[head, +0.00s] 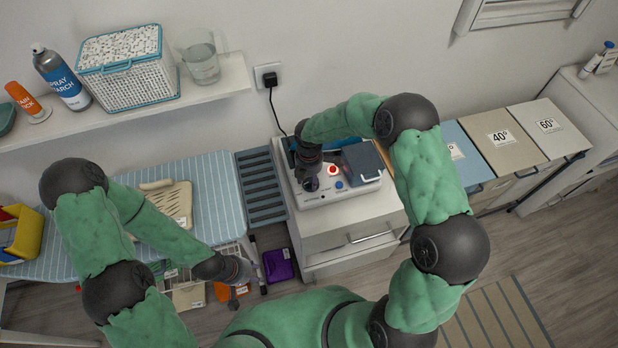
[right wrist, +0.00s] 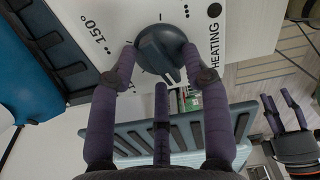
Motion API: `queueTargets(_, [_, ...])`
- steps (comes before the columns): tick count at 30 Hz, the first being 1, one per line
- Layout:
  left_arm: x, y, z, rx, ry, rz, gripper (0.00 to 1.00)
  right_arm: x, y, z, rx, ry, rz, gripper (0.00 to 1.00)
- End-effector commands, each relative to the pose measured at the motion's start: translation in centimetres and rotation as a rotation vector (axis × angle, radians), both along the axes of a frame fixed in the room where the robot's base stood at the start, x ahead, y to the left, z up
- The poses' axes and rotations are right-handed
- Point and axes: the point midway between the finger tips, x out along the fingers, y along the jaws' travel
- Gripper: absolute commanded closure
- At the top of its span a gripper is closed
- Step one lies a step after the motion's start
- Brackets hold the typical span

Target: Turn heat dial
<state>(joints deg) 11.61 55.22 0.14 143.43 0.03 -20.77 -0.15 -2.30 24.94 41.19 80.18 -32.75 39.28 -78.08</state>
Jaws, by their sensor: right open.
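The heat dial (right wrist: 158,48) is a dark round knob on a white panel marked "150°" and "HEATING". In the right wrist view, my right gripper (right wrist: 160,56) is open, with its outer fingers on opposite sides of the dial. Their tips look very close to its rim; I cannot tell whether they touch. In the head view, my right gripper (head: 309,168) is over the white appliance (head: 335,196), mostly hidden by its wrist. My left gripper (head: 240,269) is low near the ironing board, away from the dial. Its fingers (right wrist: 280,103) show apart in the right wrist view.
The appliance stands on a white cabinet (head: 345,225) and carries a red button (head: 332,170). A slatted dark rack (head: 260,188) is to its left, beside a striped ironing board (head: 215,190). Bins marked "40°" (head: 500,137) and "60°" stand right.

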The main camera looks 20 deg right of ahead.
Motion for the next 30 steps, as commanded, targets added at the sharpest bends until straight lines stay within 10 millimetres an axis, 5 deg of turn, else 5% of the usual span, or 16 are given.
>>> queueTargets(1, [0.0,0.0,0.0,0.000,0.000,0.000,0.60,0.0,0.0,0.0,0.000,0.000,0.000,0.58])
queueTargets(6, [0.0,0.0,0.0,0.000,0.000,0.000,0.60,0.0,0.0,0.0,0.000,0.000,0.000,1.00])
queueTargets(20, [0.0,0.0,-0.3,0.000,0.000,0.000,0.60,0.1,0.0,0.0,0.000,-0.001,-0.073,1.00])
queueTargets(30, [0.0,0.0,-1.3,0.000,0.000,0.000,0.60,0.2,-0.2,0.0,0.001,-0.002,-0.337,1.00])
